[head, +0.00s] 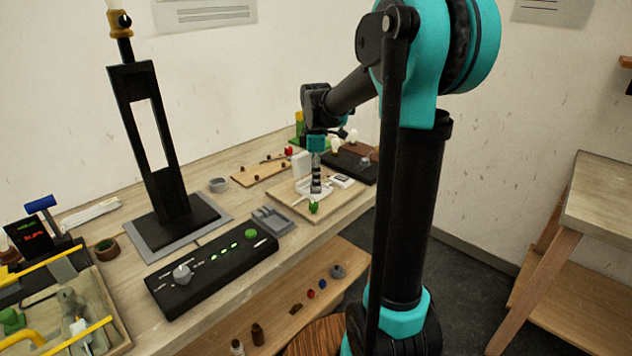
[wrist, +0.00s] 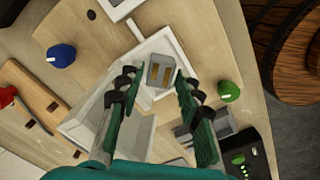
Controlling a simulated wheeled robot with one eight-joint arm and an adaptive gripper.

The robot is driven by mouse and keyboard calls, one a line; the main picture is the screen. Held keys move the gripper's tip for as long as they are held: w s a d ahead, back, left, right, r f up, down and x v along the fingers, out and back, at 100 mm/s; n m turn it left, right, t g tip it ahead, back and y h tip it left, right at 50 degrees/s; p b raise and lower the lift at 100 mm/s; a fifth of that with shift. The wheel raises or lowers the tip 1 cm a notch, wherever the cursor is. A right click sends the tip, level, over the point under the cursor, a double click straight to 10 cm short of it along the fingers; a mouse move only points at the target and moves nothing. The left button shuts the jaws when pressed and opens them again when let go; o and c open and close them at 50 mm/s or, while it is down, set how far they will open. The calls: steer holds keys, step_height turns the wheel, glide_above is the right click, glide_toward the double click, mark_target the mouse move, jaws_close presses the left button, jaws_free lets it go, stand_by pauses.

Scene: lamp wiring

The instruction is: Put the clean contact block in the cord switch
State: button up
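A small grey block with two brass-coloured strips (wrist: 160,73), which looks like the contact block, sits in a shallow white tray (wrist: 183,45) in the wrist view. My gripper (wrist: 155,80) has its fingers spread on either side of the block; I see no clear grip. In the head view my gripper (head: 316,186) points down over the tray, and its fingers hide the block. A white piece with a grey inset (wrist: 118,8) lies at the wrist view's top edge, and also in the head view (head: 342,181). I cannot tell whether it is the cord switch.
A green knob (wrist: 228,91) and a blue knob (wrist: 61,55) flank the tray. A white upright box (wrist: 140,135) stands close under my gripper. A black control panel (head: 212,262) and a black lamp stand (head: 172,160) are on the bench to the left.

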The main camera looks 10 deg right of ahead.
step_height(320, 180, up, 11)
stand_by(0.4)
stand_by(1.0)
